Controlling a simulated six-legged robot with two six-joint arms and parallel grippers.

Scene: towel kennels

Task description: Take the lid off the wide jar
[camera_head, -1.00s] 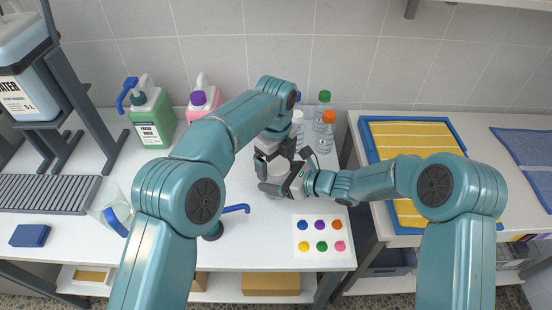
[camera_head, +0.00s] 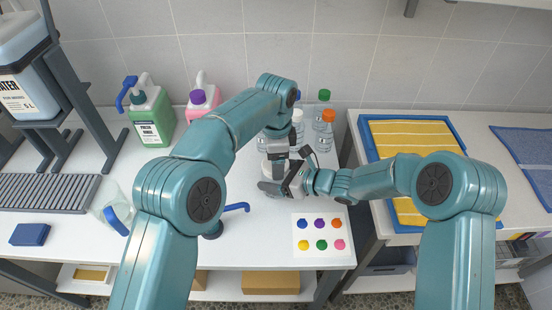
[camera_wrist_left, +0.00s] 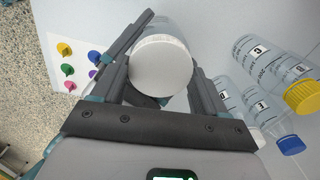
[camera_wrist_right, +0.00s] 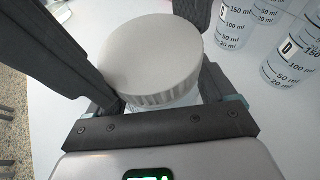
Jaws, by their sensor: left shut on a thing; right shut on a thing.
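The wide jar is clear (camera_wrist_left: 166,24) with a broad white ribbed lid, seen from above in the left wrist view (camera_wrist_left: 160,66) and the right wrist view (camera_wrist_right: 150,54). The lid sits on the jar's mouth, with a little clear wall showing under its rim. My left gripper (camera_head: 275,161) reaches down from above and is shut on the lid, one finger on each side. My right gripper (camera_head: 278,184) comes in from the right, lower down, and is shut on the jar body. Both grippers hide most of the jar in the head view.
Bottles with orange (camera_head: 328,116), green (camera_head: 324,95) and white caps stand just behind the jar. A white card with coloured dots (camera_head: 320,255) lies in front at right. A blue-handled tool (camera_head: 235,208) is at the front left. Green (camera_head: 152,120) and pink jugs stand back left.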

